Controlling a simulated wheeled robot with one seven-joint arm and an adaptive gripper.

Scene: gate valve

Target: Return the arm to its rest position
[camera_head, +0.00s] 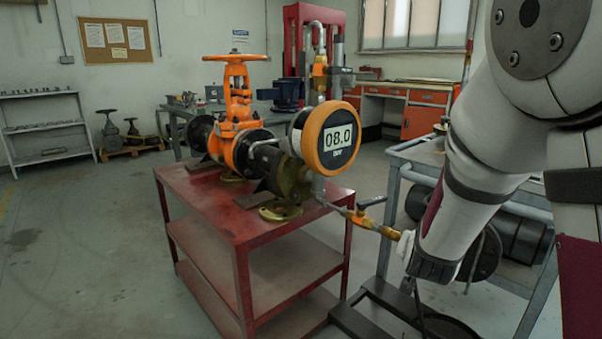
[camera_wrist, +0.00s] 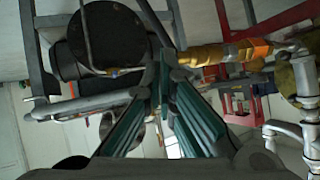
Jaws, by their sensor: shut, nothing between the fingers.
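My arm (camera_head: 480,190) fills the right side of the head view, bent with its forearm slanting down to the left. My gripper (camera_wrist: 165,75) shows in the wrist view, its dark green-padded fingers drawn together at the tips with nothing held. In the head view the fingers cannot be made out. The orange gate valve (camera_head: 235,115) stands on the red cart. A round orange gauge (camera_head: 328,139) reading 08.0 faces the camera in front of it. My gripper is apart from the valve handwheel (camera_head: 234,58).
The red cart (camera_head: 270,215) stands at centre. A thin pipe with a brass fitting (camera_head: 375,226) runs from it toward my forearm. A grey metal frame (camera_head: 405,165) with dark cylinders stands behind my arm. A brass fitting (camera_wrist: 222,53) lies near my fingers. Floor at left is clear.

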